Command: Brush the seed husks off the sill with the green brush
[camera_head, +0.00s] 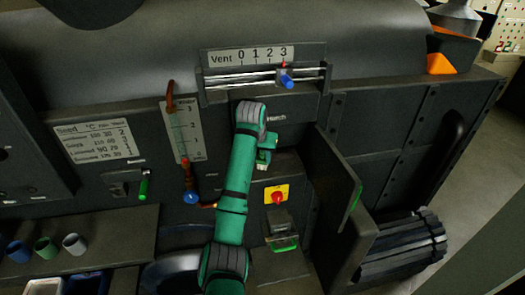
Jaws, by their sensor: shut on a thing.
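My gripper (265,156) is at the end of my green arm, in front of the dark machine, at the mouth of an open hatch. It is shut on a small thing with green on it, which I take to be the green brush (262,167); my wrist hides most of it. The sill (287,164) seems to be the dark ledge in the hatch opening, just right of the gripper. I cannot make out seed husks on it at this size. I cannot tell whether the brush touches the sill.
The open hatch door (337,180) with a green edge grip stands right of my gripper. Below are a red knob on a yellow plate (277,195) and a green-handled latch (283,242). A vent slider (286,80) is above. Cups (45,246) stand on the lower-left shelf.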

